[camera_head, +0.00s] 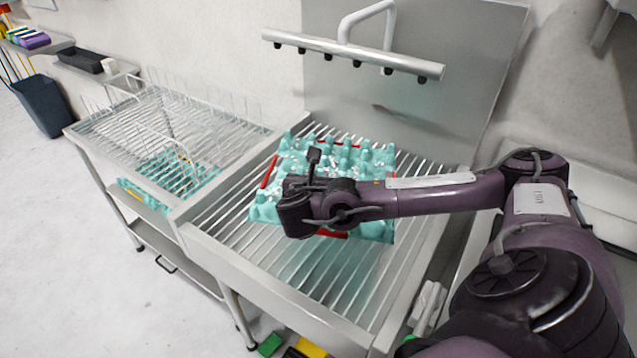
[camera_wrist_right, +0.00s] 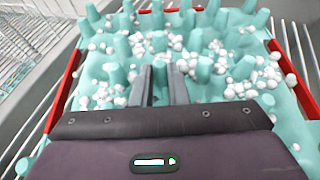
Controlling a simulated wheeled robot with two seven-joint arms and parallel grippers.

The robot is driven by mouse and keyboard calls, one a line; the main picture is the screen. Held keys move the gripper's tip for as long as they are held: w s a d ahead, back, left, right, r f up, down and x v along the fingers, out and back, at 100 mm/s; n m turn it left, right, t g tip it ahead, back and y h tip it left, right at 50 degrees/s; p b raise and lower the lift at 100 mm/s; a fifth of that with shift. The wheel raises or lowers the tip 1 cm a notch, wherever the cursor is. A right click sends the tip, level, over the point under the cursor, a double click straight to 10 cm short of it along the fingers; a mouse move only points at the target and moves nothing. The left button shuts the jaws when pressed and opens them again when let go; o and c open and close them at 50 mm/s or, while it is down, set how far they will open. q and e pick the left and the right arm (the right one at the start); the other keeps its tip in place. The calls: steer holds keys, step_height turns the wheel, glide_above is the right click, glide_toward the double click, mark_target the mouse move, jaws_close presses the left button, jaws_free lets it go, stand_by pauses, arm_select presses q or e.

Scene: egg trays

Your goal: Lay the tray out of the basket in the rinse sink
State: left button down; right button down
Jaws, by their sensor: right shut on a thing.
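A teal egg tray (camera_head: 345,158) with upright pegs lies over the bars of the rinse sink (camera_head: 225,222), below the spray bar; I cannot tell whether it rests fully on them. White foam-like beads cover much of the tray in the right wrist view (camera_wrist_right: 120,72). My right gripper (camera_head: 292,208) is over the tray's left part, its fingertips hidden in the head view. In the right wrist view its fingers (camera_wrist_right: 160,84) are closed on a peg of the tray. My left gripper is not in view.
Red strips (camera_head: 270,170) show along the tray's sides. The spray bar (camera_head: 350,54) hangs above the sink. A dark bin (camera_head: 42,105) is at the far left. The floor at left is clear.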

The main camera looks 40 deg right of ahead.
steer(key=shift+f+b, duration=0.65)
steer(key=shift+f, duration=1)
steer(key=shift+f, duration=0.15)
steer(key=c, duration=1.4)
jaws_free()
steer(key=shift+c, duration=0.2)
